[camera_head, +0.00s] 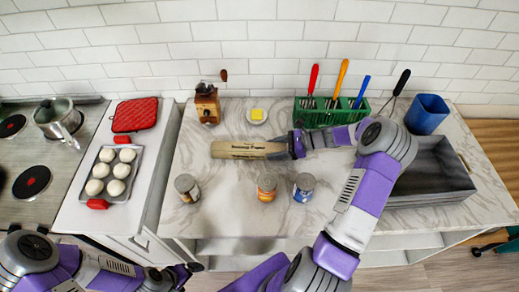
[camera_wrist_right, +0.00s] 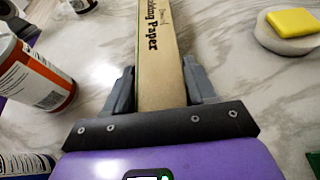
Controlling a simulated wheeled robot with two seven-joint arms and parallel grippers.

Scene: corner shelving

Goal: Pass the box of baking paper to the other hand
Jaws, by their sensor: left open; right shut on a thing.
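The box of baking paper (camera_head: 240,149) is a long tan box with dark lettering, lying lengthwise across the picture above the marble counter. My right gripper (camera_head: 293,146) is shut on its right end. In the right wrist view the box (camera_wrist_right: 158,60) extends away between the two fingers of the gripper (camera_wrist_right: 158,92). I cannot tell whether the box touches the counter. My left gripper (camera_head: 186,271) is low in the head view, in front of the counter, open and apart from the box.
Several cans stand in front of the box, including an orange-labelled one (camera_head: 267,187). Behind are a coffee grinder (camera_head: 207,106), butter on a dish (camera_head: 257,115) and a green utensil rack (camera_head: 325,115). A grey crate (camera_head: 462,188) is right; a bun tray (camera_head: 128,190) is left.

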